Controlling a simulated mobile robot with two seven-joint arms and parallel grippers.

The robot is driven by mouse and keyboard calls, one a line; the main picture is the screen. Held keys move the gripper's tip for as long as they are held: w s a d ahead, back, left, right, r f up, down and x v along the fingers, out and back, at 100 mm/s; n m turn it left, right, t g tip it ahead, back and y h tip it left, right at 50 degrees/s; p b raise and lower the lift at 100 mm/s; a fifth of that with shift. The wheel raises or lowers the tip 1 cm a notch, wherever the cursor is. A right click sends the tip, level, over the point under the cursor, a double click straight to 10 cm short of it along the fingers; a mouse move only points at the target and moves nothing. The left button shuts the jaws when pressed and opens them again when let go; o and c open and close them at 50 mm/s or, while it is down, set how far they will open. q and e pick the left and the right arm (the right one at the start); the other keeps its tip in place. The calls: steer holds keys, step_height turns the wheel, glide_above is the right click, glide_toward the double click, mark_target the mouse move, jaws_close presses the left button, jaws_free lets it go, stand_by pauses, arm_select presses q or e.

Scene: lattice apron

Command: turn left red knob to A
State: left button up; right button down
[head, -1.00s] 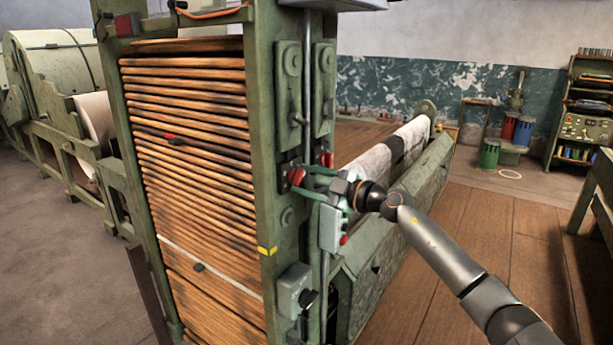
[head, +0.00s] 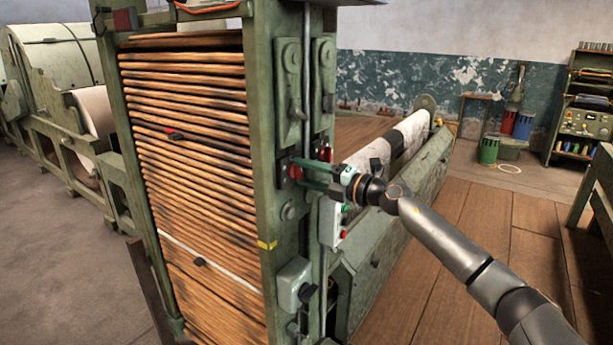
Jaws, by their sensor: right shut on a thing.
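The left red knob (head: 295,172) sits on the front post of the green machine frame (head: 264,130), at mid height. My right gripper (head: 308,172) comes in from the right with its green fingers shut on this knob. The fingers cover part of the knob, and I cannot read any letter or mark around it. A second red knob (head: 326,153) shows just behind and to the right, partly hidden by the gripper. My left gripper is not in view.
A grey control box (head: 331,222) with green and red buttons hangs just below my right gripper. A grey switch box (head: 294,284) is lower on the post. Stacked wooden slats (head: 190,150) fill the frame's left side. Wooden floor (head: 480,260) lies open to the right.

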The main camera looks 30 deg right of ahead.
steer(key=n+b, duration=0.3)
steer(key=n, duration=0.4)
steer(key=n+b, duration=0.3)
steer(key=n, duration=0.4)
steer(key=shift+s+a, duration=0.1)
steer(key=shift+a, duration=0.1)
steer(key=n+b, duration=0.3)
steer(key=n, duration=0.2)
steer(key=shift+a+n+b, duration=0.1)
steer(key=shift+n+b, duration=0.4)
steer(key=shift+b, duration=0.05)
steer(key=shift+n, duration=0.4)
steer(key=shift+b, duration=0.3)
steer(key=shift+r+n, duration=0.1)
steer(key=shift+n, duration=0.2)
